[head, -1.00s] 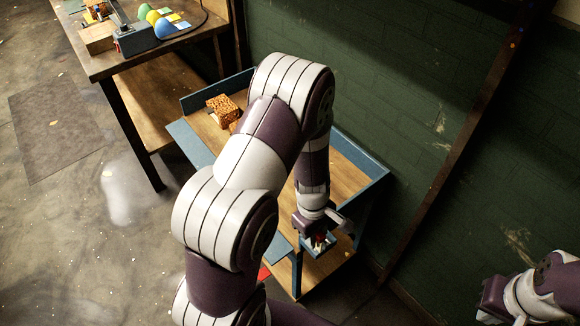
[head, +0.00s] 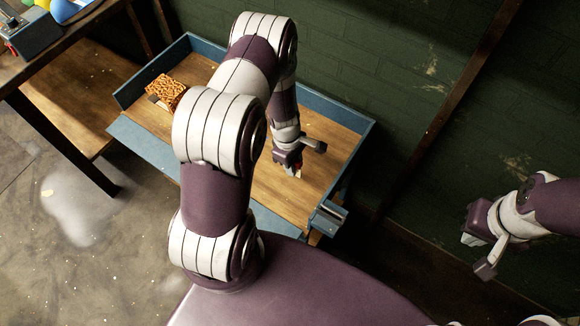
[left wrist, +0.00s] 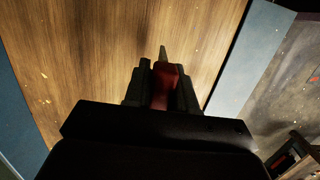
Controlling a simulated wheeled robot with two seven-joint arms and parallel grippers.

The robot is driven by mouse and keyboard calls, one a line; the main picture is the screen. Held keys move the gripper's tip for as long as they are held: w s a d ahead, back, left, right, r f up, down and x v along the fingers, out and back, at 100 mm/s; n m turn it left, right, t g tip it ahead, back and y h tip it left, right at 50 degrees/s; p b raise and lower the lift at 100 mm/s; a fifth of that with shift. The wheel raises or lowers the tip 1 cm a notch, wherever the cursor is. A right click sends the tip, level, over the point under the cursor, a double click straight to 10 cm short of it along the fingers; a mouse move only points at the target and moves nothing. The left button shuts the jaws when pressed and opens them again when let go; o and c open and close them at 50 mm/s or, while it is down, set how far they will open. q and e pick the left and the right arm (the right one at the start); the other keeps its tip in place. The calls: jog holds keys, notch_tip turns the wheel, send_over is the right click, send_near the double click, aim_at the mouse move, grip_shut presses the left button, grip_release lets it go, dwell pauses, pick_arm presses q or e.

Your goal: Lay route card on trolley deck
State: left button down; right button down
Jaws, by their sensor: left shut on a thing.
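The trolley deck (head: 325,150) is a wooden board with blue rims; it also fills much of the left wrist view (left wrist: 95,50). My left gripper (head: 291,167) is over the deck's right half, pointing down. It is shut on a thin red thing, likely the route card (left wrist: 165,88), seen nearly edge-on between the fingers. In the head view only a small red and white bit of it shows at the fingertips. I cannot tell whether it touches the deck. My right gripper (head: 477,254) is off to the right, away from the trolley, with its fingers apart and empty.
An orange patterned block (head: 166,92) sits at the deck's left end. A small blue-grey bracket (head: 328,217) is at the trolley's near right corner. A wooden workbench (head: 60,45) stands at the left; a green wall (head: 400,60) runs behind. The deck's middle is clear.

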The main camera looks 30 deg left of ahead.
pick_arm(q)
jog(key=shift+s+f+b, duration=0.1)
jog(key=shift+f+b, duration=0.2)
jog(key=shift+f, duration=1.9)
jog(key=c, duration=0.9)
grip_release()
